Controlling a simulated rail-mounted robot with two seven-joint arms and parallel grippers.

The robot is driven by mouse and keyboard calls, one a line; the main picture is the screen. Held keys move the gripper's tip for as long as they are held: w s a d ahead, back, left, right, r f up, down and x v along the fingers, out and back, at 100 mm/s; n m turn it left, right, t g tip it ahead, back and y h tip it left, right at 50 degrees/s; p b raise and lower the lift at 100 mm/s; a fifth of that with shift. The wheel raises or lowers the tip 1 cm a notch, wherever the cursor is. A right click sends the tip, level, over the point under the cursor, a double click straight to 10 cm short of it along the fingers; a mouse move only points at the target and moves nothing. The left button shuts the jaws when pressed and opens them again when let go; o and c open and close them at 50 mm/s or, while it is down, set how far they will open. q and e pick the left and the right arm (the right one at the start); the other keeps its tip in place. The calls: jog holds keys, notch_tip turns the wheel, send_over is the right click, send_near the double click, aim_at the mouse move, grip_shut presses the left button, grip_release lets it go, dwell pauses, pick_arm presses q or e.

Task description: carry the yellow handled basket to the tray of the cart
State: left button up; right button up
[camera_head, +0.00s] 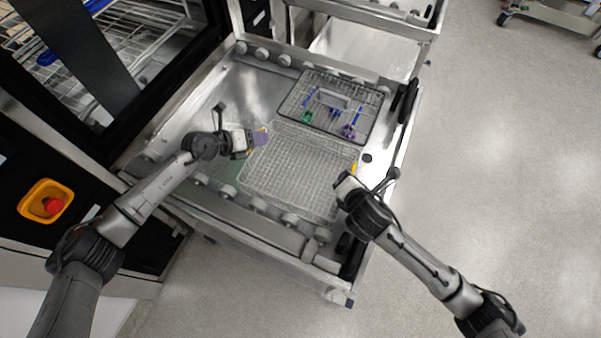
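The yellow handled basket (300,165) is a shallow wire basket over the metal tray of the cart (215,115). I cannot tell whether it rests on the tray or is held just above it. A bit of yellow handle shows at its left end and another at its right end. My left gripper (258,139) is at the left handle; its fingers hide most of that handle, so its closure is unclear. My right gripper (346,178) is at the right end beside the other handle, and its fingers are mostly hidden by its own body.
A second, dark-rimmed wire basket (331,106) with blue, green and purple items lies behind on the same tray. Rollers line the tray's edges. A washer (75,65) with an open rack inside stands at left. The floor (500,180) at right is clear.

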pick_arm(q)
jog(key=shift+c, duration=1.4)
pick_arm(e)
jog(key=c, duration=0.3)
pick_arm(q)
grip_shut()
pick_arm(e)
grip_shut()
pick_arm(q)
jog(key=shift+r, duration=0.15)
pick_arm(e)
jog(key=shift+r, duration=0.15)
